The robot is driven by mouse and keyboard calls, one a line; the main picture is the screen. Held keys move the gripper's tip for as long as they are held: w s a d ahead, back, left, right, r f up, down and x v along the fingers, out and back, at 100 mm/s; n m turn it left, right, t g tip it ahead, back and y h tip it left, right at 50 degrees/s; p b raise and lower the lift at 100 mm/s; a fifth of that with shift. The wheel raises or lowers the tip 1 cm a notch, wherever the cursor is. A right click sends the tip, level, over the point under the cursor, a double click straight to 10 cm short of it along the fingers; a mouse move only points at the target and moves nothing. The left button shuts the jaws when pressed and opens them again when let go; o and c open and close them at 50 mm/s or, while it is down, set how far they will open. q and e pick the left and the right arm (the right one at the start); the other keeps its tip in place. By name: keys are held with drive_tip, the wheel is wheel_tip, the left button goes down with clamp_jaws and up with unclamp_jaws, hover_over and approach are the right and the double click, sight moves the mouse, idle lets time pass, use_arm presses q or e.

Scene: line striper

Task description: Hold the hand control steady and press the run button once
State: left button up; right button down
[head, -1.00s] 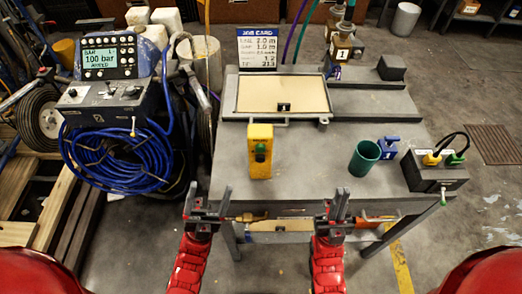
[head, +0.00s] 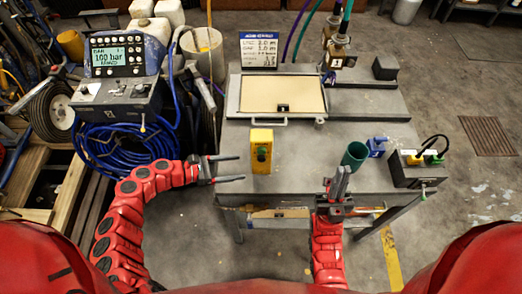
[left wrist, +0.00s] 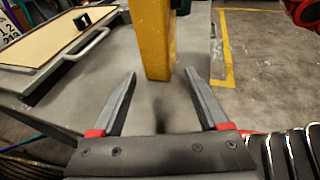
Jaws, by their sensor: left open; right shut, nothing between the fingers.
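The hand control is a yellow upright box (head: 261,137) with a green button (head: 261,154) on its front, standing near the table's front left edge. My left gripper (head: 243,168) is open and points right, its fingertips just left of and nearer than the box. In the left wrist view the yellow box (left wrist: 153,40) stands ahead of the open fingers (left wrist: 160,76), roughly in line with the gap; the fingers do not grip it. Part of the green button shows at the top edge there. My right gripper (head: 342,172) is shut and empty, pointing up at the table's front edge.
A green cup (head: 354,155), a blue block (head: 377,147) and a dark box with yellow and green plugs (head: 418,170) stand on the right. A framed beige panel (head: 282,95) lies behind the control. The table top (head: 305,160) between control and cup is clear.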

sight(253, 166)
use_arm(q)
drive_tip(key=p+x, duration=0.1)
drive_tip(key=x, duration=0.1)
drive_tip(key=p+x, duration=0.1)
drive_tip(key=x, duration=0.1)
drive_tip(key=shift+w+d+r, duration=0.15)
drive_tip(key=shift+d, duration=0.2)
drive_tip(key=d+f+b, duration=0.1)
drive_tip(key=b, duration=0.1)
drive_tip(key=shift+w+d+f+b, duration=0.15)
drive_tip(key=shift+d+f+b, duration=0.15)
drive_tip(key=shift+d+b, duration=0.05)
drive_tip(key=shift+w+d+f+b, duration=0.15)
drive_tip(key=shift+d+b, duration=0.2)
drive_tip(key=shift+b, duration=0.05)
drive_tip(key=shift+w+d+b, duration=0.15)
drive_tip(key=shift+d+b, duration=0.15)
drive_tip(key=shift+d, duration=0.25)
drive_tip(key=shift+c, duration=0.3)
clamp_jaws()
idle(0.8)
